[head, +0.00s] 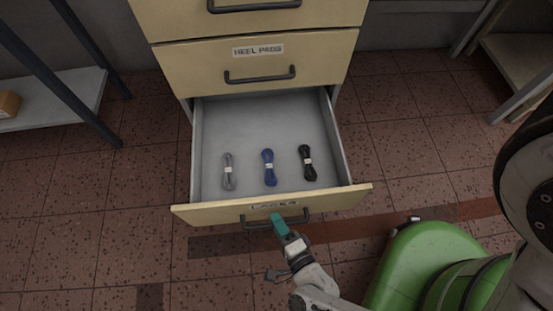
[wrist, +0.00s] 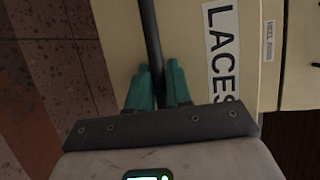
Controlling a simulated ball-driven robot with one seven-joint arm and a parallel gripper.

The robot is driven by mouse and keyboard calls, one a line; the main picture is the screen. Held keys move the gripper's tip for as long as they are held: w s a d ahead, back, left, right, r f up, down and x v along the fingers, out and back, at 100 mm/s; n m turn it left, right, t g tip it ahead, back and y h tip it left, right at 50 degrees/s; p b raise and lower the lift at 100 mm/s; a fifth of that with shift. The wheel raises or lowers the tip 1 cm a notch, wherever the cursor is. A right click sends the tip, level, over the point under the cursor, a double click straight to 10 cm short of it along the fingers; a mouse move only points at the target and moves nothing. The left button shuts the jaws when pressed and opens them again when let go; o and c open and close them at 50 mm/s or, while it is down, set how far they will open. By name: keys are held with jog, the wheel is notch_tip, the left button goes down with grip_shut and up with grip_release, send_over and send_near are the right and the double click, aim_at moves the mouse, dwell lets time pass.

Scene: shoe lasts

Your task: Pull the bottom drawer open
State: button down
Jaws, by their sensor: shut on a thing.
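The bottom drawer (head: 214,212) is cream-fronted, labelled LACES, and stands pulled out from the cabinet. Its grey inside shows from above in the head view. My gripper (head: 277,221) is at the drawer's dark bar handle (head: 257,225). In the wrist view, the teal fingers of my gripper (wrist: 158,88) sit on either side of the handle bar (wrist: 150,35), shut on it. The LACES label (wrist: 221,60) is beside the fingers there. Part of the handle is hidden behind the fingers.
Grey (head: 228,172), blue (head: 269,167) and black (head: 307,163) lace bundles lie in the drawer. The drawer above, labelled HEEL PADS (head: 185,70), is closed. A shelf (head: 62,92) with a box stands at left, another (head: 520,62) at right. Tiled floor (head: 120,240) is clear at front left.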

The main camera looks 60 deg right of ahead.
jog(key=shift+s+a, duration=0.3)
jog(key=c, duration=1.4)
grip_release()
jog(key=p+v, duration=0.1)
jog(key=v, duration=0.9)
jog(key=shift+s+a+p, duration=0.2)
jog(key=shift+s+p, duration=0.1)
jog(key=shift+p, duration=0.1)
jog(key=shift+r, duration=0.1)
